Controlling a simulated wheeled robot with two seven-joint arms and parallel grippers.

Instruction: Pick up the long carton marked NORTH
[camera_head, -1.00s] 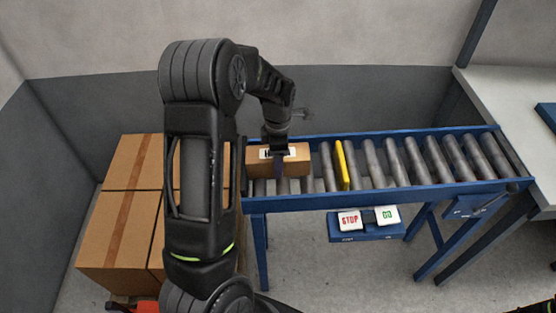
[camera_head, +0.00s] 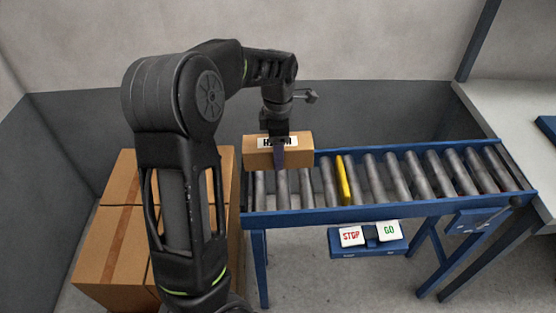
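A long brown carton (camera_head: 300,153) with a white label is at the left end of the roller conveyor. The label's lettering is partly hidden by my gripper, so I cannot read the whole word. My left gripper (camera_head: 279,156) points down over the middle of the carton, with a finger across its near face. It is shut on the carton and holds it raised above the rollers. My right gripper does not show.
The roller conveyor (camera_head: 390,205) has a blue frame and a yellow bar (camera_head: 343,180) across its rollers. A STOP and GO button box (camera_head: 368,246) hangs in front. Large brown boxes (camera_head: 105,240) stand at the left. A grey table (camera_head: 510,110) is at the right.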

